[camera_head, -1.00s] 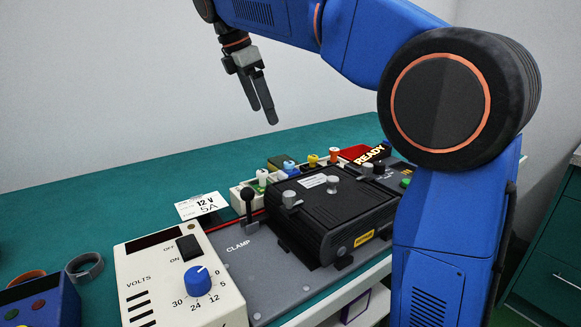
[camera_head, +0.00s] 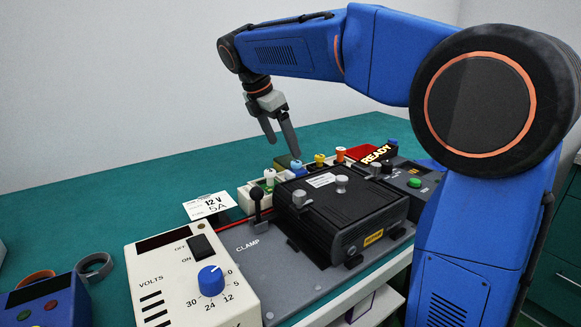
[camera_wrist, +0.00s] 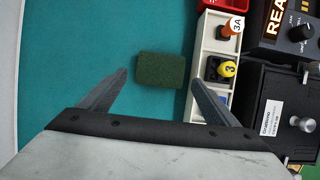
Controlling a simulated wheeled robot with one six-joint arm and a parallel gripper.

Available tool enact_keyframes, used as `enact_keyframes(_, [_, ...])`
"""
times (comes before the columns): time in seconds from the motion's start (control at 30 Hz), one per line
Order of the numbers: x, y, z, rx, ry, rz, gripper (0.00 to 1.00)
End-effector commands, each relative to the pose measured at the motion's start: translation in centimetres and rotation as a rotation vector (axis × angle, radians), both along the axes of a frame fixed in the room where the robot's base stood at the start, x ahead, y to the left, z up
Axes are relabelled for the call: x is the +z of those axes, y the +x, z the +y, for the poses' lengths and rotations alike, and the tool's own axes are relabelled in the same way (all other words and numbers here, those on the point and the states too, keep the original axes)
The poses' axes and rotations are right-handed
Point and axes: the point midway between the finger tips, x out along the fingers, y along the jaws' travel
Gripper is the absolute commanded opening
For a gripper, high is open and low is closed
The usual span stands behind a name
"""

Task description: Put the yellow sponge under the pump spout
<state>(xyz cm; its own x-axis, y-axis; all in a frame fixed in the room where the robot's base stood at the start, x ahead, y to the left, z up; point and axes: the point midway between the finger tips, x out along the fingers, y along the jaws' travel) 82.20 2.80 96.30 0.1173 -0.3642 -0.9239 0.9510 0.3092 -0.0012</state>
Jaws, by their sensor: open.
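A dark green pad (camera_wrist: 160,70) lies flat on the teal bench in the wrist view, left of a white strip of plugs; it may be the sponge with a green face up. My gripper is open and empty, pointing down above the bench. In the wrist view the pad appears between and beyond the fingertips (camera_wrist: 160,76), with no contact visible. I see no pump spout and no clearly yellow sponge.
The white plug strip (camera_wrist: 204,108) runs close beside the pad. A black clamped unit (camera_head: 345,212), a READY display (camera_head: 376,155) and a red tray (camera_head: 363,152) stand near it. A voltage supply (camera_head: 160,275) is in front.

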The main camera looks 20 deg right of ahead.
Motion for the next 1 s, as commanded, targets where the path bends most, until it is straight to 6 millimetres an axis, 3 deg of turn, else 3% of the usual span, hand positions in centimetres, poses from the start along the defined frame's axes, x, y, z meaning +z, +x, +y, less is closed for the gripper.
enact_keyframes(0.23, [-1.4, 0.1, -0.6, -0.001, 0.0, 0.001, 0.84])
enact_keyframes(0.53, [-4.9, 0.4, -1.9, -0.001, 0.0, 0.0, 0.84])
enact_keyframes(0.87, [-5.5, 0.5, -2.1, -0.001, 0.0, -0.001, 0.84])
enact_keyframes(1.0, [-5.5, 0.5, -2.1, -0.001, 0.0, -0.001, 0.53])
